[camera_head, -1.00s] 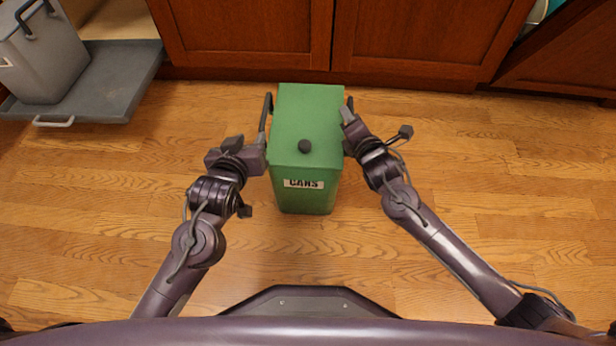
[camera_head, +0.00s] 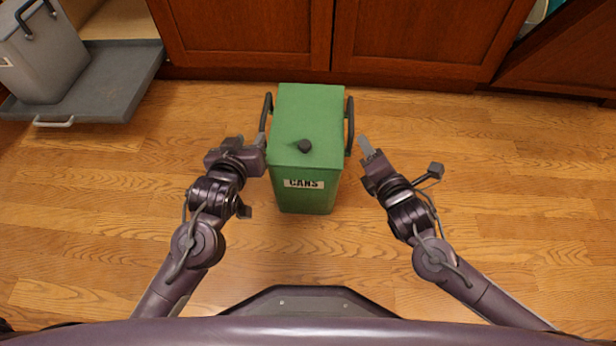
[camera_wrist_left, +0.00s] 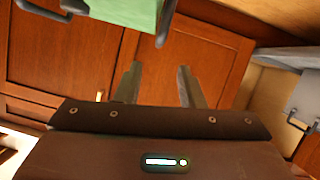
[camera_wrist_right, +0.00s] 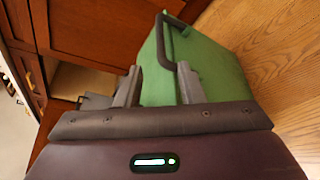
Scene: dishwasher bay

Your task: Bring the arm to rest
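The green bin (camera_head: 308,125) labelled CANS stands upright on the floor in front of me, with a dark knob on top and a dark handle on each side. My left gripper (camera_head: 258,142) is close to the bin's left side near the left handle (camera_head: 266,112). Its two fingers are apart and empty in the left wrist view (camera_wrist_left: 160,85). My right gripper (camera_head: 366,146) is clear of the right handle (camera_head: 349,126), to its right. Its fingers are also apart and empty in the right wrist view (camera_wrist_right: 160,85), where the green bin (camera_wrist_right: 205,65) shows beyond them.
A grey bin (camera_head: 45,60) stands on a pulled-out grey tray (camera_head: 115,75) at the upper left. Wooden cabinet doors (camera_head: 430,40) line the back. The wooden floor (camera_head: 500,200) is clear on both sides of the green bin.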

